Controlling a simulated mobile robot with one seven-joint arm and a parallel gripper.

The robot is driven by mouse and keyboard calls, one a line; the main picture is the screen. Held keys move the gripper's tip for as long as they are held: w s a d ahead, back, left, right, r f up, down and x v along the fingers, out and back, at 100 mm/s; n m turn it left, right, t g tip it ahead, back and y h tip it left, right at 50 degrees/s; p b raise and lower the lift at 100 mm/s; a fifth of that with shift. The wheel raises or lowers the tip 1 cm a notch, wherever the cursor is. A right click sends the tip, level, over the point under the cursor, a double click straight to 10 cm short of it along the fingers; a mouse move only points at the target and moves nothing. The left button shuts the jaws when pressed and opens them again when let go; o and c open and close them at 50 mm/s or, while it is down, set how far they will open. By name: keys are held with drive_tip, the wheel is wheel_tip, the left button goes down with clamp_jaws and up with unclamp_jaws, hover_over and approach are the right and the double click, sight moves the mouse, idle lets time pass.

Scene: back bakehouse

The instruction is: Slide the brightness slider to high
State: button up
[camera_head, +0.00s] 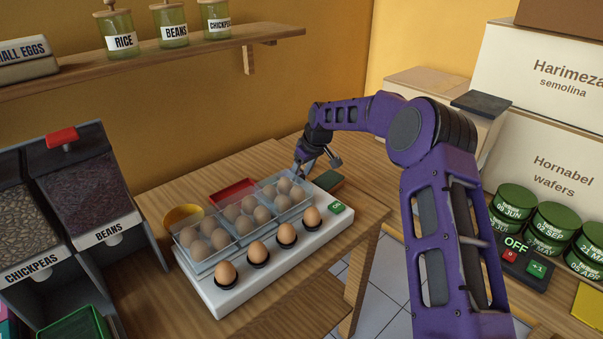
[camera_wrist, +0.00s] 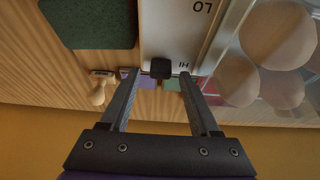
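The white egg-lighting unit (camera_head: 222,296) stands on the wooden table with eggs along its top. Its far end fills the upper middle of the wrist view (camera_wrist: 165,30), with upside-down LO and HI marks. The black slider knob (camera_wrist: 160,68) sits level with the HI mark, at that end of the panel. My gripper (camera_wrist: 160,76) is open, with one finger on each side of the knob and gaps between. In the head view my gripper (camera_head: 302,170) is at the unit's far end, and the knob is hidden there.
A dark green block (camera_wrist: 100,22) lies to the left, near a small wooden-handled thing (camera_wrist: 100,92). A red tray (camera_head: 232,190) is behind the eggs.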

drive_tip(key=p+v, duration=0.1)
drive_tip(key=v, duration=1.6)
drive_tip(key=shift+r, duration=0.15)
drive_tip(key=shift+d, duration=0.1)
drive_tip(key=shift+s, duration=0.1)
